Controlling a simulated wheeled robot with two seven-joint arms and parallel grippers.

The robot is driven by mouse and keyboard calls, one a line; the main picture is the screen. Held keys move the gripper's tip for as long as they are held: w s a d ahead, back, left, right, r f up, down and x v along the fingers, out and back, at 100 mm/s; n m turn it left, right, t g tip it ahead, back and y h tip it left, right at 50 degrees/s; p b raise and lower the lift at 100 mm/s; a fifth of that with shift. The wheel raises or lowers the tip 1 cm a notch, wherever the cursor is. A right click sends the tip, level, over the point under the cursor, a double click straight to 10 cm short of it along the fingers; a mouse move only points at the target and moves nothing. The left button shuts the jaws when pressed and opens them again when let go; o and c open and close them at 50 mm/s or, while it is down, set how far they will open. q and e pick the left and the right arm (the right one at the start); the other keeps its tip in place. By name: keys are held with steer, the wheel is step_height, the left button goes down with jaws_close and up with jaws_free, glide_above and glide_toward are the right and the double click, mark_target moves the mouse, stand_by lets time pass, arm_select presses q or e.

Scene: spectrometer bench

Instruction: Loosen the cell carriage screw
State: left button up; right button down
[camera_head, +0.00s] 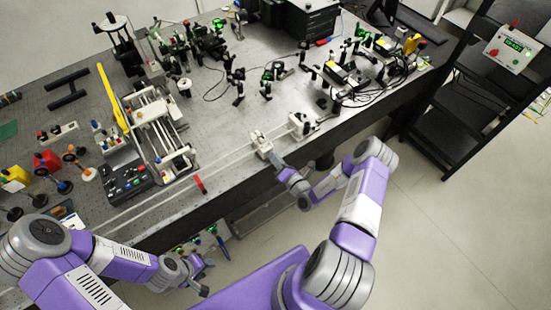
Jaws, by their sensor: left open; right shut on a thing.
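A small white carriage (261,144) sits on the long rail (232,157) near the bench's front edge. My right gripper (277,163) reaches up from the front to the near side of this carriage. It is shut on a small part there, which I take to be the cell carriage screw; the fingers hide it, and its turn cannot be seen. My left gripper (207,277) is open and empty, low in front of the bench and well to the left of the carriage.
A second white block (299,124) stands on the rail to the right. A red piece (200,185) sits on the rail to the left. A white-framed device (157,125) and a dark control box (131,181) stand behind it.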

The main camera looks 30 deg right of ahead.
steer(key=c, duration=1.1)
jaws_free()
steer(key=s, duration=0.7)
steer(key=shift+s+d+b, duration=0.25)
steer(key=shift+s+b, duration=0.05)
steer(key=shift+b, duration=0.05)
